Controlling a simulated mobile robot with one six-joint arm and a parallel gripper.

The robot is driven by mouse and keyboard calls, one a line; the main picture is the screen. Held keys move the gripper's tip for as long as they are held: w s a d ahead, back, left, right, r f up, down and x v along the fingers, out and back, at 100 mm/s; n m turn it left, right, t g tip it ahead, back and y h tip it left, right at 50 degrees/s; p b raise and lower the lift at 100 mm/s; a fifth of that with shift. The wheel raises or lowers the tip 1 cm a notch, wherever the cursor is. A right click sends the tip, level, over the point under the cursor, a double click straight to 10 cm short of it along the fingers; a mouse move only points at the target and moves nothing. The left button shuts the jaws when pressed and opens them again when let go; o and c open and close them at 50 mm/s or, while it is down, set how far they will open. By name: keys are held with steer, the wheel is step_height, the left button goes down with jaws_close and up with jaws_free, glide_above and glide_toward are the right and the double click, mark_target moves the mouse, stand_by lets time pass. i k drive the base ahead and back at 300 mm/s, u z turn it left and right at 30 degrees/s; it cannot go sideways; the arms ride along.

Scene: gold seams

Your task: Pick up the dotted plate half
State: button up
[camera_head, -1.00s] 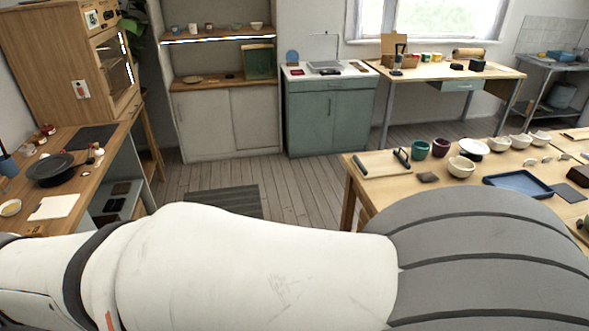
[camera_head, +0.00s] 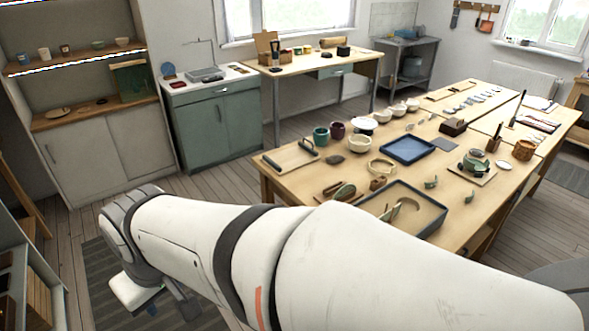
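No piece in the camera_head view shows dots clearly enough for me to name it the dotted plate half. A dark-rimmed tray (camera_head: 441,222) at the near edge of the long wooden table (camera_head: 290,180) holds pale curved pieces (camera_head: 407,207), too small to identify. The end of my arm with my gripper (camera_head: 160,300) is at the lower left, over the floor and well away from the table. Its fingers are partly hidden and small, so I cannot tell whether they are open.
The table also bears a blue tray (camera_head: 407,149), several bowls and cups, and a board with dark handles (camera_head: 290,155). A green cabinet (camera_head: 217,125) stands behind, with a workbench (camera_head: 320,66) beside it. Floor between cabinet and table is clear.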

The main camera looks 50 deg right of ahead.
mark_target(345, 190)
steer(key=z, duration=1.1)
steer(key=i, duration=1.85)
steer(key=z, duration=1.9)
